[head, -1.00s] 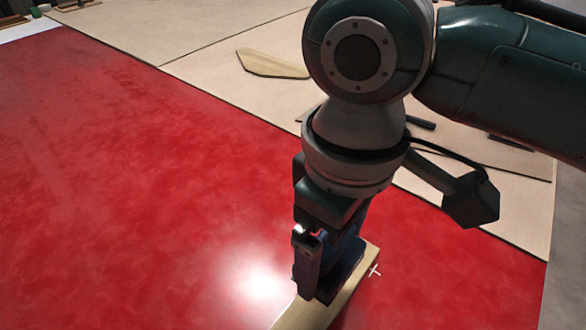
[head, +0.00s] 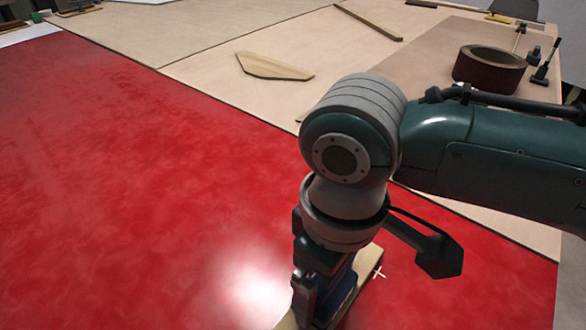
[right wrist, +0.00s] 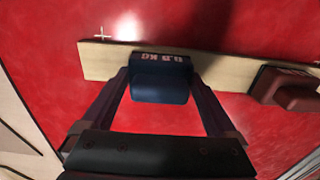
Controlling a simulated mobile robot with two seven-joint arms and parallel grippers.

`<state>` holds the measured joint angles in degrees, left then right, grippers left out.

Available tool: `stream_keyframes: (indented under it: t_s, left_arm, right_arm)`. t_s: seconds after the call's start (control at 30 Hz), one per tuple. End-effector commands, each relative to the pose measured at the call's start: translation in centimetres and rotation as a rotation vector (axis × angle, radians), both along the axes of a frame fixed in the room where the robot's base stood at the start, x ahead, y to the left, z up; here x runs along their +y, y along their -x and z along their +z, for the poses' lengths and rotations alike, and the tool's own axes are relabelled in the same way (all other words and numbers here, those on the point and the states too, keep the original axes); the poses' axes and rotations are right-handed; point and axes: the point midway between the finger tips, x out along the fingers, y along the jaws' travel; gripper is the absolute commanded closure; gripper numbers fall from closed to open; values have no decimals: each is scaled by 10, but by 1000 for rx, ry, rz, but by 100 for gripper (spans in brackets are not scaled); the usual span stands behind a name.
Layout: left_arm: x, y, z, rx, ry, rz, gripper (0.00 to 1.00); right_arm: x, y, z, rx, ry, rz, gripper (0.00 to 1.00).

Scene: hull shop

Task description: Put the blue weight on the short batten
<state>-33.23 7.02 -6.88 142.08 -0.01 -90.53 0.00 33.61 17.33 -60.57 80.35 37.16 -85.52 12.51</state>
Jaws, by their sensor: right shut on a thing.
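The short batten (head: 370,264) is a pale wooden strip on the red surface, partly hidden behind my right gripper in the head view. It also crosses the right wrist view (right wrist: 105,62). My right gripper (head: 322,300) is shut on the blue weight (right wrist: 160,82), which is marked 0.5 KG and sits between the two fingers. The weight overlaps the batten in the right wrist view; I cannot tell whether it touches it. A dark red weight (right wrist: 285,88) sits on the batten to the right in that view. My left gripper is not in view.
A white cross (head: 379,272) marks the red surface (head: 130,200) by the batten's end. Behind lie a pointed wooden piece (head: 272,67), a long strip (head: 368,22) and a dark red roll (head: 489,68). The red surface at left is clear.

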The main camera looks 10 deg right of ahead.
Motion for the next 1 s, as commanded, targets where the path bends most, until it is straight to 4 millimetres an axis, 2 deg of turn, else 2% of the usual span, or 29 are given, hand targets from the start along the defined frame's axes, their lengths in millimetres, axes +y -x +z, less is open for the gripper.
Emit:
stream_keyframes:
  t_s: [0.03, 0.07, 0.1, 0.33, 0.47, 0.8, 1.0]
  left_arm:
    - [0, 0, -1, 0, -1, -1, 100]
    - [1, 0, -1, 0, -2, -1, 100]
    - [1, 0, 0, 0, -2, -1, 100]
    - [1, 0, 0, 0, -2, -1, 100]
    - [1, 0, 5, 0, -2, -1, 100]
    - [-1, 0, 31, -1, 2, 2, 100]
    - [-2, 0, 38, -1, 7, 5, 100]
  right_arm:
    - [1, -1, -1, -1, -2, 0, 100]
    - [0, 0, -1, 1, 0, 0, 3]
    - [0, 0, -1, 1, 1, 0, 0]
    - [0, 0, 0, 0, 0, 0, 0]
    - [0, 0, 11, -1, 0, -1, 0]
    - [0, -1, 86, -2, -2, 1, 0]
    - [0, 0, 115, -1, -1, -1, 0]
